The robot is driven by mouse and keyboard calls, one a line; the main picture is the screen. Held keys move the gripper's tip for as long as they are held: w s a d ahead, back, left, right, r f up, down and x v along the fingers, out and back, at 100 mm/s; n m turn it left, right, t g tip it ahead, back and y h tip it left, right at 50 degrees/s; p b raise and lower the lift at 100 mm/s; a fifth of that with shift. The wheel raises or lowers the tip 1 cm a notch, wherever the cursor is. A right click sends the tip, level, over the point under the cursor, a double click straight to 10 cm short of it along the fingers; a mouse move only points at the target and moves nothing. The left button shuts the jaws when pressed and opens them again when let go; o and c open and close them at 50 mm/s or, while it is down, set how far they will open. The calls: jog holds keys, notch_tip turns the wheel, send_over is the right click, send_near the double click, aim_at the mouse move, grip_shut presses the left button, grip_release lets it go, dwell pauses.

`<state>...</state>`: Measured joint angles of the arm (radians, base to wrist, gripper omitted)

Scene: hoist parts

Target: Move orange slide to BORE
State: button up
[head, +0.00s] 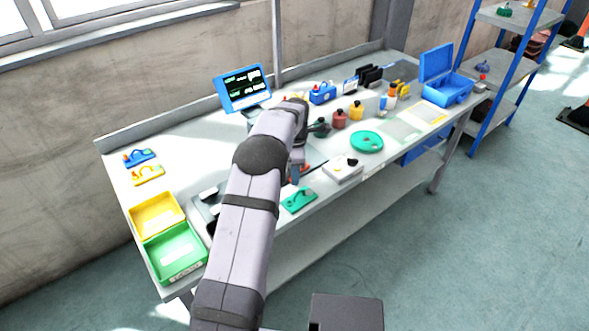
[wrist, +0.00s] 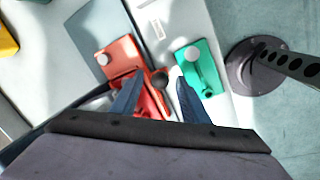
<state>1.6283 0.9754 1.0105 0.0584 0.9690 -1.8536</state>
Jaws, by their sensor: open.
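The orange slide (wrist: 119,66) is a red-orange plate with a pale round knob, lying on the bench in the wrist view. A red-orange part beside it runs between my fingers, with a dark round knob near its top; I cannot tell whether it belongs to the slide. My gripper (wrist: 157,84) is open, its two blue fingers apart and pointing down over this part. In the head view my gripper (head: 299,172) is over the bench's front, and my arm hides most of the orange slide. No BORE label is readable.
A green slide (wrist: 197,66) lies just right of my fingers; it also shows in the head view (head: 299,200). Yellow (head: 156,212) and green (head: 174,252) bins stand at the left. A white block (head: 343,168), green disc (head: 366,142) and screen (head: 242,88) are nearby.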

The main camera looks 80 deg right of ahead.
grip_shut()
jog(key=shift+s+d+r+p, duration=0.15)
jog(key=shift+s+d+p, duration=0.3)
jog(key=shift+d+p, duration=0.05)
jog(key=shift+s+d+p, duration=0.8)
jog(key=shift+s+d, duration=0.2)
grip_release()
notch_tip(320, 180, up, 7)
jog(key=a+b, duration=0.1)
jog(key=b, duration=0.1)
jog(key=shift+s+a, duration=0.15)
jog(key=shift+a, duration=0.1)
jog(key=shift+c, duration=0.2)
